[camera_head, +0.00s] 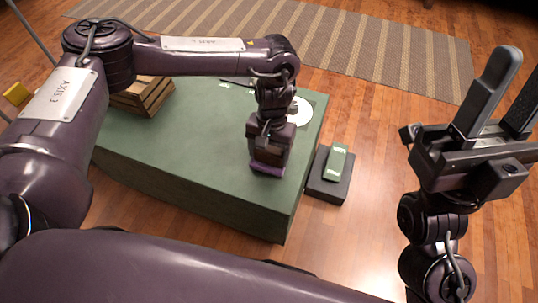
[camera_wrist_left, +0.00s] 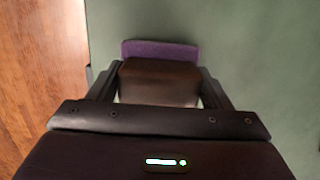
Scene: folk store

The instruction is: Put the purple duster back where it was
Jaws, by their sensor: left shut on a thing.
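The purple duster (camera_head: 267,169) is a block with a purple felt edge and a dark body. My left gripper (camera_head: 268,155) is shut on it and points down at the green table top (camera_head: 190,130), near the table's right part. In the left wrist view the dark body sits between the fingers and the purple felt of the duster (camera_wrist_left: 160,51) shows beyond them. I cannot tell whether the duster touches the table. My right gripper (camera_head: 512,75) is open and empty, raised at the right.
A green block (camera_head: 336,163) lies on a low dark stand (camera_head: 326,191) right of the table. A white round thing (camera_head: 301,112) lies behind my left gripper. A wooden crate (camera_head: 142,96) stands at the table's left. A striped rug (camera_head: 370,50) lies on the floor behind.

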